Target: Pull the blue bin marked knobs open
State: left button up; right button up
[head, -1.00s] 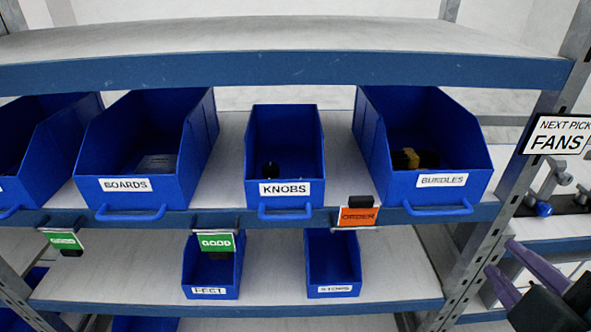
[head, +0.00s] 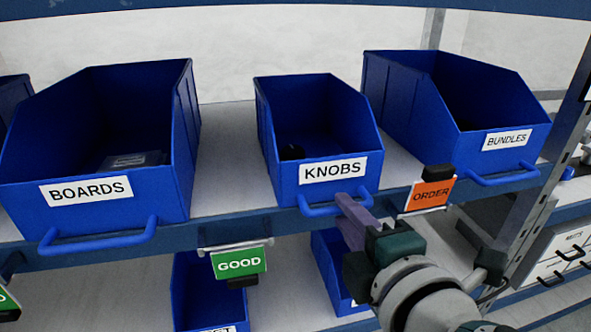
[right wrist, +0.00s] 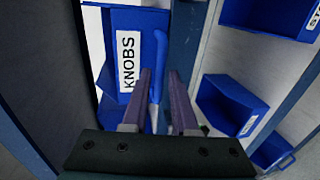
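The blue bin marked KNOBS (head: 322,189) stands on the upper shelf between the BOARDS and BUNDLES bins. A dark round item (head: 292,152) shows inside it. Its blue handle (head: 320,209) runs along the bottom of its front. My right gripper (head: 350,212) is at the right end of this handle. In the right wrist view, the purple fingers (right wrist: 160,78) are apart, with the handle (right wrist: 160,50) between their tips and small gaps beside it. The KNOBS bin (right wrist: 141,22) fills the upper left there. My left gripper is not in view.
The BOARDS bin (head: 120,205) stands to the left and the BUNDLES bin (head: 470,150) to the right. An orange ORDER tag (head: 430,195) hangs on the shelf edge close to my right gripper. A green GOOD tag (head: 239,263) hangs left. Lower bins sit beneath.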

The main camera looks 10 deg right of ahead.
jog(key=shift+x, duration=1.3)
grip_shut()
dwell(0.5)
